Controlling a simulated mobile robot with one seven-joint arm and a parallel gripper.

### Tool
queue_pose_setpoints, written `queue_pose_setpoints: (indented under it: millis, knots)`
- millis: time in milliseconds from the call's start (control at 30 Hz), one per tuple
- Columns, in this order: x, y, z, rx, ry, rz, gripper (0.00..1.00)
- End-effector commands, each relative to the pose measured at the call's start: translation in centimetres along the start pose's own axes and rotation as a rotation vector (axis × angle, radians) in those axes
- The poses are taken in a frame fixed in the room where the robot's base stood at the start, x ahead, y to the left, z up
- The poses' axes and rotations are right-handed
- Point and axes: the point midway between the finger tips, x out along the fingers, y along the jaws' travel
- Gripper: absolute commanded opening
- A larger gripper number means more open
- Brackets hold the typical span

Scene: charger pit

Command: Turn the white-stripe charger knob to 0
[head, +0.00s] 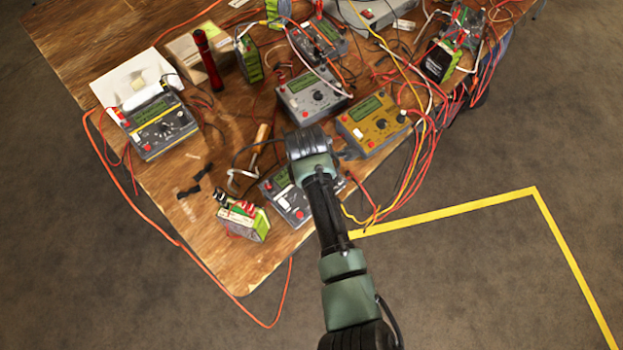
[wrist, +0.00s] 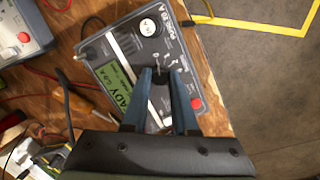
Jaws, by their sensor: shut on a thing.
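A yellow-orange charger (head: 374,124), a grey one (head: 311,96) and a yellow-striped one (head: 160,122) stand farther back. Red cables (head: 437,130) tangle at the right. Floor is clear past the front edge.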

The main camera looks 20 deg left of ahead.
Motion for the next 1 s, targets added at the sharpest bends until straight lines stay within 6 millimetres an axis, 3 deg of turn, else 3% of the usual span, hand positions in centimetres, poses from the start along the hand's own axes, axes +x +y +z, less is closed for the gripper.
queue_pose_setpoints:
  millis: [667,700,800,867,1000]
  knots:
    - [-0.05,0.07,-0.05,-0.061,0.001,0.012,0.00]
    - [-0.05,0.07,-0.05,-0.061,0.001,0.012,0.32]
    - [-0.04,0.06,-0.05,-0.060,0.001,0.012,0.50]
    - [-0.03,0.05,-0.04,-0.060,0.001,0.012,0.57]
    - [-0.02,0.03,-0.03,-0.059,0.000,0.011,0.57]
